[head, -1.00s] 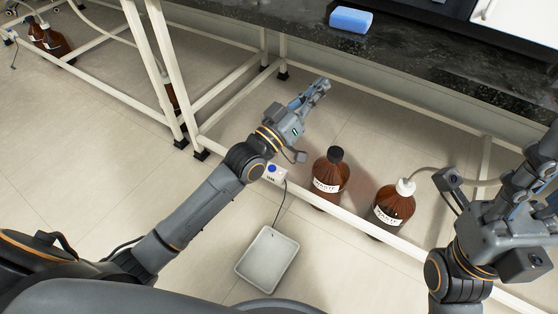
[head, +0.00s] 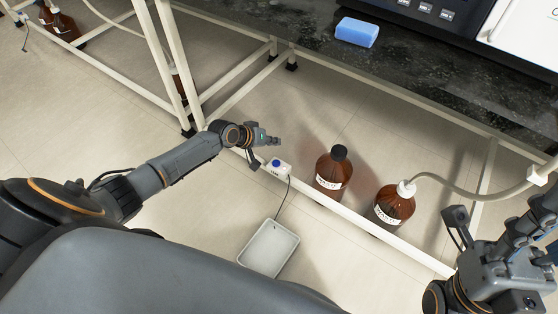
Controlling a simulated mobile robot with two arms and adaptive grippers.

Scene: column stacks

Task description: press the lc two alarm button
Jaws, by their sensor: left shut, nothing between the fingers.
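A small white box with a blue button (head: 277,166) is fixed on the pale lower rail of the bench frame, with a cable hanging from it. Its label is too small to read. My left gripper (head: 274,141) is shut and empty. In the picture its fingertips lie just above the button box, with a visible space between them. I cannot tell its exact height over the button. My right gripper (head: 549,203) is at the right edge, partly cut off, and its fingers are unclear.
Two brown bottles (head: 333,171) (head: 394,205) stand by the rail, the right one with a tube. A white tray (head: 268,248) lies on the floor below the button. A blue sponge (head: 357,32) lies on the dark bench top (head: 290,22). Another bench frame stands at left.

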